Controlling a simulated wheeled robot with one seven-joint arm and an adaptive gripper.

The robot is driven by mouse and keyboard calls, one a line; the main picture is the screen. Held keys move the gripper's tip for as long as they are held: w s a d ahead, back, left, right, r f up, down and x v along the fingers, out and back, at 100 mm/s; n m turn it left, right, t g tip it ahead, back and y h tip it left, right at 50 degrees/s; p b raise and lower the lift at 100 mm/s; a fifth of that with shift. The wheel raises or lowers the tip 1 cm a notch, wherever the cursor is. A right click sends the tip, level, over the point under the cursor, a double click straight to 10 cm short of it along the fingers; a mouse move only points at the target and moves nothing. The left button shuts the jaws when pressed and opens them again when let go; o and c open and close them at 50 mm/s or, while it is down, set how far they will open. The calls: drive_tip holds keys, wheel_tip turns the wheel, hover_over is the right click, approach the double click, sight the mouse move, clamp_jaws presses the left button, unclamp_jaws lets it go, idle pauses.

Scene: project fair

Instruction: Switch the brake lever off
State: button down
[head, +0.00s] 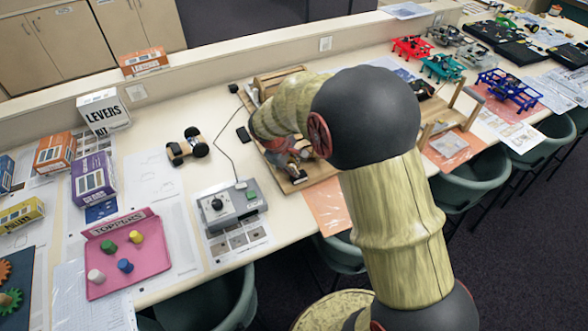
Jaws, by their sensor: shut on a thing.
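A wooden device on a wooden board (319,180) stands on the long table behind my arm. My gripper (291,168) is low over this board, at the left side of my arm's dark joint, and is mostly hidden by my own wrist. It is shut on a small part of the device, which appears to be the brake lever. The lever itself cannot be made out clearly, so its position, on or off, cannot be told.
Left of the board is a grey control box (230,205) with a black knob and a cable. A small wheeled car (187,147), a pink tray (150,262) with pegs and several kit boxes lie farther left. Green chairs (215,303) line the front edge. Colored frames stand at right.

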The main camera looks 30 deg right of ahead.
drive_tip(key=c, duration=1.7)
unclamp_jaws()
drive_tip(key=shift+c, duration=0.2)
drive_tip(key=v, duration=1.2)
drive_tip(key=shift+a+f, duration=0.1)
drive_tip(key=s+a+r+m+t+y, duration=0.1)
drive_tip(key=s+a+r+m, duration=0.1)
drive_tip(key=s, duration=0.6)
drive_tip(key=s+a+r+m+t+y+b, duration=0.1)
drive_tip(key=s+r, duration=0.3)
drive_tip(key=s, duration=0.4)
drive_tip(key=s+a+r+m+t+y, duration=0.2)
drive_tip(key=s+a+r+m, duration=0.1)
drive_tip(key=s, duration=0.6)
drive_tip(key=shift+r+m+b, duration=0.3)
drive_tip(key=shift+m, duration=0.2)
